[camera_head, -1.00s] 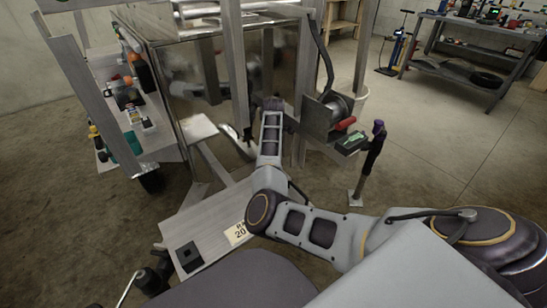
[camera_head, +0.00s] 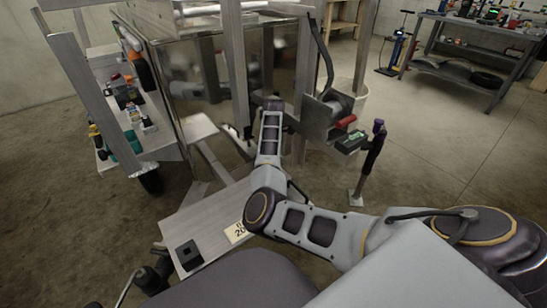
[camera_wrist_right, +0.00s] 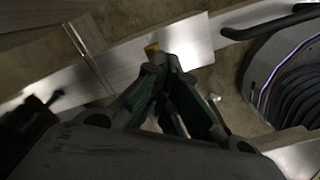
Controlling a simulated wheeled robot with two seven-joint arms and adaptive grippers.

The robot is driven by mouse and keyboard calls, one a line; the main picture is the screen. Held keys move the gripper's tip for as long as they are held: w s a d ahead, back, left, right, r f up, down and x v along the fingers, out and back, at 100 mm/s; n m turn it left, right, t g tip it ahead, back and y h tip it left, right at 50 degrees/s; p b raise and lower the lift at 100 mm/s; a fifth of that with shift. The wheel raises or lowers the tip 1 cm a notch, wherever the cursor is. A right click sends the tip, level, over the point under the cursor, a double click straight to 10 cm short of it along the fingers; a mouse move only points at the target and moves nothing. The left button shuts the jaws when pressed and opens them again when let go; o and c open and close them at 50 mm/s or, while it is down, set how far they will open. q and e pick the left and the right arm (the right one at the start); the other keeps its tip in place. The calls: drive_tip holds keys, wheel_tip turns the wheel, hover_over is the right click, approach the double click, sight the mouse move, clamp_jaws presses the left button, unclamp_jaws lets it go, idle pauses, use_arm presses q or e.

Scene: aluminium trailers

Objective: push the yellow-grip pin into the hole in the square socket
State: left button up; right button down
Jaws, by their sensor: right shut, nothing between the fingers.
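A small yellow end (camera_wrist_right: 152,48), possibly the pin's grip, shows at the tips of my right gripper (camera_wrist_right: 164,62) in the right wrist view. The fingers meet at their tips with nothing between them. I cannot tell whether they touch the yellow part. The pin's shaft is not distinguishable. In the head view my right forearm (camera_head: 269,140) reaches in among the trailer's posts, and its fingers are hidden. A black square block with a small hole (camera_head: 188,254) lies on a flat aluminium plate (camera_head: 210,228); I cannot tell whether it is the socket. My left gripper is not in view.
Upright aluminium posts (camera_head: 237,60) stand close to my right wrist. A winch (camera_head: 325,112) with a red handle sits right of it. A purple-topped stand (camera_head: 372,160) is farther right. A shelf with tools (camera_head: 140,125) is at left. Open floor lies at right.

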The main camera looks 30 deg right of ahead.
drive_tip(key=shift+s+a+f, duration=0.1)
drive_tip(key=shift+s+f, duration=0.1)
drive_tip(key=shift+f, duration=0.1)
drive_tip(key=shift+w+r+p, duration=0.1)
drive_tip(key=shift+r+p, duration=1.05)
drive_tip(key=shift+r, duration=0.35)
drive_tip(key=shift+r, duration=0.1)
wheel_tip(320, 180, up, 12)
